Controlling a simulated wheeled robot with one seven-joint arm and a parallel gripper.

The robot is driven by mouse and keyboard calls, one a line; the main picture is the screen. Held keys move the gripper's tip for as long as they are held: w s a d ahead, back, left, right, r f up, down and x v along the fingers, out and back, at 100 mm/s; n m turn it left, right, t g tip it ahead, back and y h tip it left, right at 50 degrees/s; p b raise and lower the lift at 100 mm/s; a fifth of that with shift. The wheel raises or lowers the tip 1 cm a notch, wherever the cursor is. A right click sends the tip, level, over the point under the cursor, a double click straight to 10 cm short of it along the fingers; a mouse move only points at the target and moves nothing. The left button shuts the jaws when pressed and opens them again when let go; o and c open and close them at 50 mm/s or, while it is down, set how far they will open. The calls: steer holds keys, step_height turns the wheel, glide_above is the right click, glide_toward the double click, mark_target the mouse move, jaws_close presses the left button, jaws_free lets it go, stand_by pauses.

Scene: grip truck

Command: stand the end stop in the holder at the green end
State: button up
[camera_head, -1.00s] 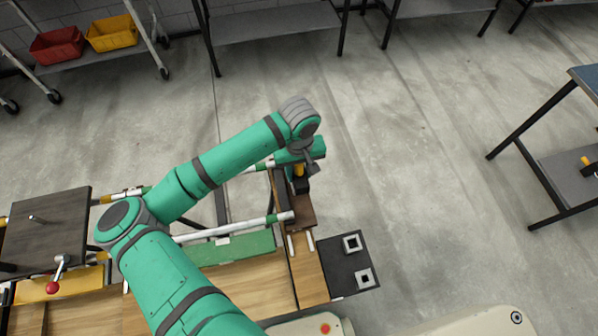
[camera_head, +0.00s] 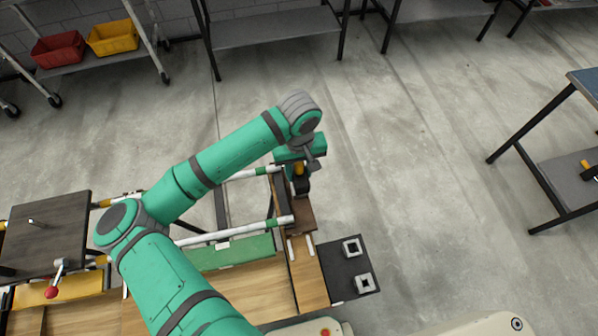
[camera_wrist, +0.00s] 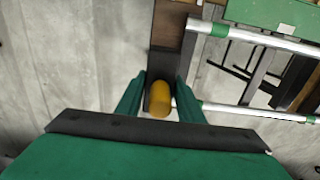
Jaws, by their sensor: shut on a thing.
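My gripper (camera_head: 299,178) is over the far right end of the bench frame, its fingers pointing down. In the wrist view my gripper (camera_wrist: 158,103) has its two green fingers either side of an orange-yellow cylindrical part, which I take for the end stop (camera_wrist: 160,100). The end stop (camera_head: 298,169) shows as a small yellow patch with a black part below it. The wooden end beam (camera_head: 301,217) lies beneath and beside it, where the white rails have green bands. I cannot make out the holder, nor whether the end stop touches anything.
A black plate (camera_head: 338,262) with two square sockets sits right of the end beam. White rails (camera_head: 240,228) and a green panel (camera_head: 236,252) lie to the left. A dark board (camera_head: 45,232) and red-knobbed lever (camera_head: 54,281) are further left.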

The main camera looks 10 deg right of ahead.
steer(key=shift+r, duration=1.05)
steer(key=shift+r, duration=3.75)
